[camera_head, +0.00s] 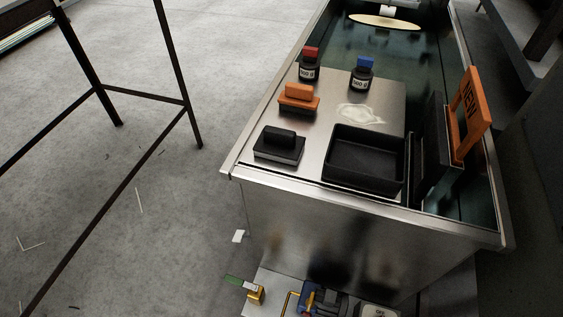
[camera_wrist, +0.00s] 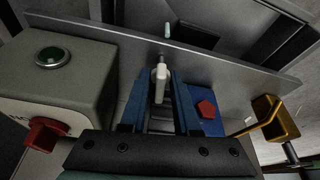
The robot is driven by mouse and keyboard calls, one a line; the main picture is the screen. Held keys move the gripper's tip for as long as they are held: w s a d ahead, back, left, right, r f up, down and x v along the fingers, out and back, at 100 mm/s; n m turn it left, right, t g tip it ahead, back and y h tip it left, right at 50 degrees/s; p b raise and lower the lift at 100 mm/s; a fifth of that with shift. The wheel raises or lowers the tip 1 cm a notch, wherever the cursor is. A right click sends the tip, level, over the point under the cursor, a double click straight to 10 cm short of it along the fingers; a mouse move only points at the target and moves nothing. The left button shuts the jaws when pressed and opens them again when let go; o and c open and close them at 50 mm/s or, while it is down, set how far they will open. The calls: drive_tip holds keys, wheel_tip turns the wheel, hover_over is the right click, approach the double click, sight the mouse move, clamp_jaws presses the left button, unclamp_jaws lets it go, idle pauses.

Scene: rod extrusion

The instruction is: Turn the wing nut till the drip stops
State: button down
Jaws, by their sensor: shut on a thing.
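A pale grey wing nut (camera_wrist: 161,84) stands upright near the centre of the wrist view, in front of a flat metal plate. My gripper (camera_wrist: 161,74) has its two blue fingers on either side of the wing nut and is shut on it. The fingers hide part of its sides and what lies below it. A small pale, upright piece (camera_wrist: 168,30) shows just beyond the plate; I cannot tell whether it is a drip. In the head view the wing nut cannot be made out.
A grey box (camera_wrist: 75,85) with a green button and red knob stands left of my fingers. A blue block (camera_wrist: 206,122) with a red hexagon and a brass fitting (camera_wrist: 275,118) stand right. The metal tank (camera_head: 330,240) carries a black tray (camera_head: 366,185), bottles and handled blocks.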

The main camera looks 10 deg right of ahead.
drive_tip(key=shift+m+h+p, duration=0.3)
drive_tip(key=shift+m+h, duration=0.1)
drive_tip(key=shift+m, duration=0.6)
drive_tip(key=shift+m+g, duration=0.3)
drive_tip(key=shift+m, duration=0.7)
drive_tip(key=shift+m+g+h, duration=0.3)
drive_tip(key=shift+m+h, duration=0.2)
drive_tip(key=shift+m, duration=0.5)
drive_tip(key=shift+b, duration=0.3)
